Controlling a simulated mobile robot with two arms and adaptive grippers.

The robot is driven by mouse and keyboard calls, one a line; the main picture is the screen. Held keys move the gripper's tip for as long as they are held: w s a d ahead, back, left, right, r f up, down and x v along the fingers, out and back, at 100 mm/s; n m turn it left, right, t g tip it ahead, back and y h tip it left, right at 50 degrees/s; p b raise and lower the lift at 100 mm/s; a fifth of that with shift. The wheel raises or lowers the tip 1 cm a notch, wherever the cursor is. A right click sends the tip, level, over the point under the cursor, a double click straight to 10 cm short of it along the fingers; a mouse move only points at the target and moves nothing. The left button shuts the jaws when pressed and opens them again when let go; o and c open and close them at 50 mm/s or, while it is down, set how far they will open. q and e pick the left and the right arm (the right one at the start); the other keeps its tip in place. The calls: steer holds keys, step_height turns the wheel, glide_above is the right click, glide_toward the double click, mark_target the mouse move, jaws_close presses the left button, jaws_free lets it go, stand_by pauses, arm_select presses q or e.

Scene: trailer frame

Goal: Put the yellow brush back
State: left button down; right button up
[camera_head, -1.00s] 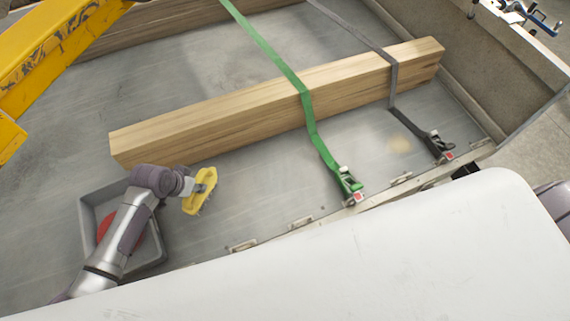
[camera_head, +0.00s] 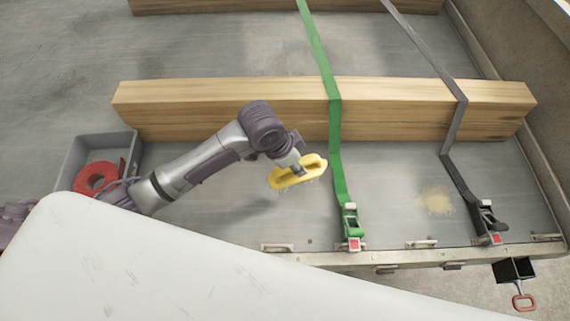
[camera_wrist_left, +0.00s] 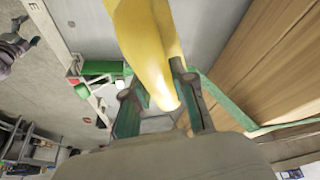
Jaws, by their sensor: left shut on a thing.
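The yellow brush (camera_head: 298,173) is held by my left gripper (camera_head: 299,166) above the grey trailer bed, left of the green strap. Its bristles point down. In the left wrist view, the yellow brush (camera_wrist_left: 148,45) fills the upper middle, between the two fingers of my left gripper (camera_wrist_left: 160,100). The grey tray (camera_head: 68,163) stands on the bed at the left, with a red ring-shaped thing (camera_head: 96,177) in it. My arm covers part of the tray's right side. My right gripper is not in view.
A long wooden beam (camera_head: 230,103) lies across the bed behind my arm. A green strap (camera_head: 337,150) and a grey strap (camera_head: 451,162) cross it down to buckles at the bed's edge. A pale sandy patch (camera_head: 437,201) lies between the straps. A white surface (camera_head: 150,270) fills the foreground.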

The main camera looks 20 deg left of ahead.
arm_select(q)
steer(key=shift+w+a+f+p, duration=0.2)
steer(key=shift+w+a+f, duration=0.65)
steer(key=shift+a+f, duration=0.55)
steer(key=shift+w+a+f+p, duration=0.15)
steer(key=shift+w+a+f, duration=0.8)
steer(key=shift+f, duration=0.75)
steer(key=shift+w+a+f+p, duration=0.2)
steer(key=shift+w+a+f, duration=0.6)
steer(key=shift+a+f, duration=0.6)
steer(key=shift+d+f, duration=0.15)
steer(key=shift+f, duration=0.1)
steer(key=c, duration=1)
jaws_free()
steer(key=shift+o, duration=0.2)
steer(key=v, duration=1.2)
steer(key=shift+r, duration=0.1)
